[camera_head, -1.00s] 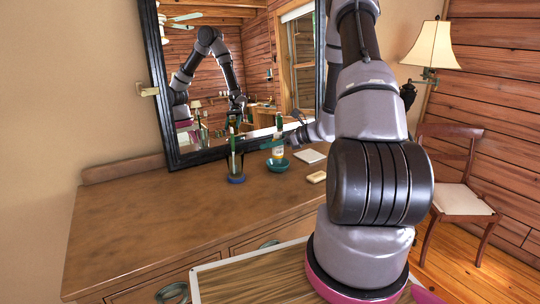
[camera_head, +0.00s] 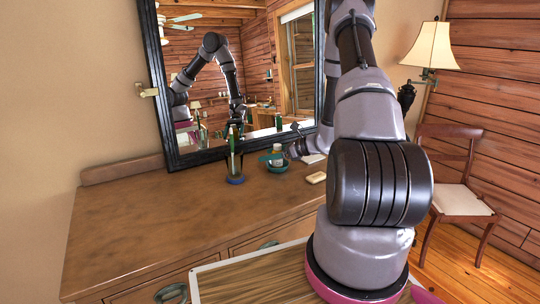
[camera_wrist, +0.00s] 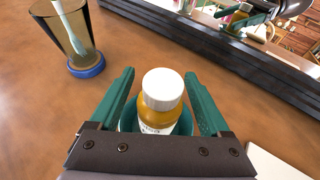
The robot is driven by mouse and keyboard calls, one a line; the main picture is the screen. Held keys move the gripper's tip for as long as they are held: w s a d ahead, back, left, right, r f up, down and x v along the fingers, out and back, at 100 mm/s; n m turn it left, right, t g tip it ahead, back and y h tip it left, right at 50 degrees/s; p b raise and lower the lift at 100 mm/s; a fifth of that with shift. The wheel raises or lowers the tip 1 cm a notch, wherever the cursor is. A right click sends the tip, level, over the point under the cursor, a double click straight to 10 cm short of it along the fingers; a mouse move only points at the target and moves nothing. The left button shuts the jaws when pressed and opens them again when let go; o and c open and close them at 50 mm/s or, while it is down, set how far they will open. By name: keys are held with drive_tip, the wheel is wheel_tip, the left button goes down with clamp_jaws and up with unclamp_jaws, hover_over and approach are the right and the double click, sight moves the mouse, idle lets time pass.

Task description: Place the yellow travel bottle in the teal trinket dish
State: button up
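The yellow travel bottle (camera_wrist: 160,113), amber with a white cap, stands upright between my fingers in the wrist view. The teal trinket dish (camera_wrist: 127,121) shows around its lower part, and the bottle appears to be inside the rim; its base is hidden. In the head view the bottle (camera_head: 277,149) is small and partly covered by my gripper, above the dish (camera_head: 277,168). My gripper (camera_wrist: 158,74) has its green fingers spread on either side of the bottle, with gaps visible.
A brown tumbler (camera_wrist: 70,30) with a toothbrush stands on a blue base left of the dish. The mirror frame (camera_wrist: 235,52) is close behind. A soap-like block (camera_head: 316,177) and a white flat item (camera_head: 313,158) lie to the right. The dresser top (camera_head: 150,205) at left is clear.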

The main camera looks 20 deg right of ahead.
drive_tip(key=shift+s+d+r, duration=0.1)
drive_tip(key=shift+d+r, duration=0.05)
drive_tip(key=shift+r, duration=0.05)
drive_tip(key=v, duration=1.1)
drive_tip(key=s+a+r+n+g, duration=0.35)
drive_tip(key=a+r+n, duration=0.25)
drive_tip(key=r, duration=0.2)
drive_tip(key=s+a+r+n+g, duration=0.2)
drive_tip(key=s+a+r+n, duration=0.35)
drive_tip(key=a+r, duration=0.2)
drive_tip(key=s+a+r+n+t+h, duration=0.2)
drive_tip(key=s+r+n+h, duration=0.5)
drive_tip(key=s+r+n, duration=0.4)
wheel_tip(320, 180, up, 3)
drive_tip(key=shift+s+f+t+h, duration=0.15)
drive_tip(key=shift+s+t+h, duration=0.15)
drive_tip(key=shift+s+t, duration=0.55)
drive_tip(key=shift+s, duration=0.2)
